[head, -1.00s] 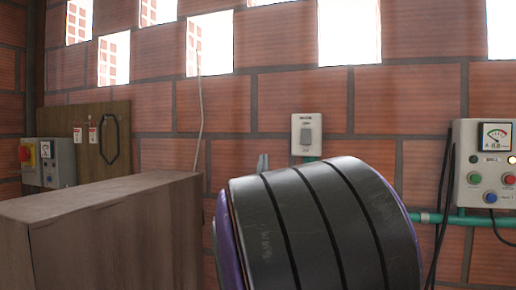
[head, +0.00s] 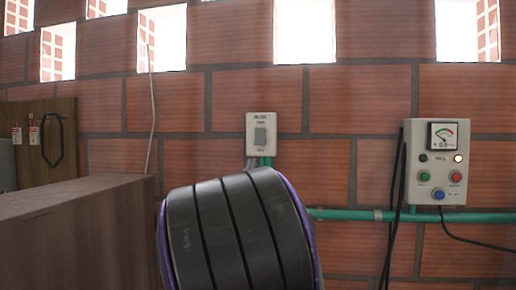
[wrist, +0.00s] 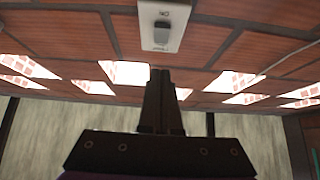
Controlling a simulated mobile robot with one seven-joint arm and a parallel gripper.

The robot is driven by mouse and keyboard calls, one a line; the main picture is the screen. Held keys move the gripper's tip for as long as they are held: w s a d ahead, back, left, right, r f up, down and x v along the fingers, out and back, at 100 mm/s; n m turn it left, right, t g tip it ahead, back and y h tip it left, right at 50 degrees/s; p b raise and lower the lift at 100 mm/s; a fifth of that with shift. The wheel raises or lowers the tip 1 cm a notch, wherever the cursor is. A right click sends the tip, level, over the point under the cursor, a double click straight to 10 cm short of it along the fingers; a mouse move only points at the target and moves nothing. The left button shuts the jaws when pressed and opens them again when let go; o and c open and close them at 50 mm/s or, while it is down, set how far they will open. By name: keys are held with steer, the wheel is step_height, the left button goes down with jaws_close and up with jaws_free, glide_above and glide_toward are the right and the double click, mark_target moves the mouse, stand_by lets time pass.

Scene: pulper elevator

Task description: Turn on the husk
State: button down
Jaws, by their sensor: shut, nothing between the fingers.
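A pale wall switch plate with a grey rocker (head: 260,135) is on the brick wall in the middle of the head view. Its small lettering is too blurred to read surely, so I cannot confirm it is the husk switch. The same kind of plate shows at the top centre of the wrist view (wrist: 163,25). My gripper (wrist: 163,74) is shut and empty, its fingertips just below the plate in that picture. No contact shows. In the head view my dark arm link hides most of the gripper.
A control box (head: 437,165) with a gauge, coloured buttons and a lit lamp is on the wall at right. A green pipe (head: 350,215) runs below. A brown wooden box (head: 75,215) stands at left, before a wooden board (head: 55,155) with tags.

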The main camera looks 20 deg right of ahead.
mark_target(260, 139)
steer(key=shift+w+d+r+p, duration=0.35)
steer(key=shift+w+d+r, duration=0.55)
steer(key=shift+w, duration=0.55)
steer(key=shift+w+d+r+p, duration=0.4)
steer(key=shift+w+d+r, duration=0.25)
steer(key=shift+w+d, duration=0.65)
steer(key=shift+w+d+r+p, duration=0.35)
steer(key=shift+w+d+r, duration=0.45)
steer(key=shift+w, duration=0.85)
